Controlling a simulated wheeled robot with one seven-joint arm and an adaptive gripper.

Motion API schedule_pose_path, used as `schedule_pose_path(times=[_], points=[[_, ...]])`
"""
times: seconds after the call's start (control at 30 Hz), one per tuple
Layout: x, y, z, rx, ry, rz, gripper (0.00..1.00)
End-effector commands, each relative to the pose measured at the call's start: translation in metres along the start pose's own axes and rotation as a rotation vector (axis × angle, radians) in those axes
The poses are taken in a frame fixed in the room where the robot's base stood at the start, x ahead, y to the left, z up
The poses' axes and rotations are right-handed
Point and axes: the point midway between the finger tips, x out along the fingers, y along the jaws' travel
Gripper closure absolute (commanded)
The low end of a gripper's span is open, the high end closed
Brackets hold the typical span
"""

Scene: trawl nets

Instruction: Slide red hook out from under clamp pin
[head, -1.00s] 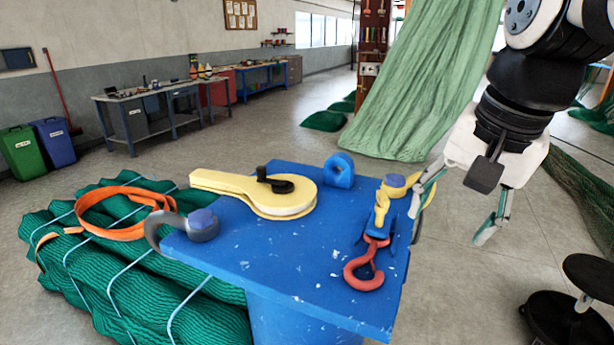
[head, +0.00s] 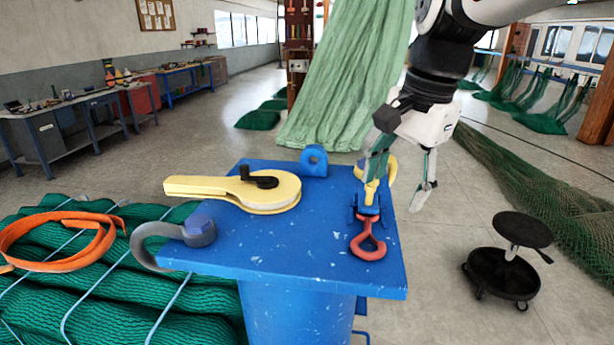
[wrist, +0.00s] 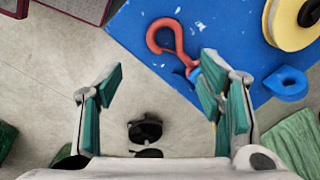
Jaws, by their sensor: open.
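The red hook (head: 367,243) lies near the right edge of the blue table top (head: 300,257), its curved end toward the front. Its far end meets the yellow clamp (head: 371,188) on a blue bracket; the pin itself is hard to make out. The red hook also shows in the wrist view (wrist: 166,38), at the upper middle. My gripper (head: 403,172) is open and empty at the table's right edge. In the head view one finger overlaps the clamp; whether it touches cannot be told. In the wrist view the right finger hides the clamp area.
A yellow lever disc with a black crank (head: 270,193), a blue eye block (head: 314,160) and a grey hook (head: 172,238) are on the table. Green net with an orange strap (head: 60,238) lies left. A black stool (head: 523,230) stands right.

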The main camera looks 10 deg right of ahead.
Motion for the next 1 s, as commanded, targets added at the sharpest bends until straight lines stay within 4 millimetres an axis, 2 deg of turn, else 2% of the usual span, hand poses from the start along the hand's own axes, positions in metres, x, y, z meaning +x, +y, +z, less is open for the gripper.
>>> schedule_pose_path(times=[0.17,0.5,0.7,1.0], points=[[0.022,0.001,0.001,-0.001,-0.003,0.004,0.39],[0.084,0.002,0.001,-0.002,-0.003,0.005,0.39],[0.114,0.001,0.001,-0.002,-0.002,0.004,0.39],[0.134,0.001,0.001,-0.002,-0.001,0.001,0.39]])
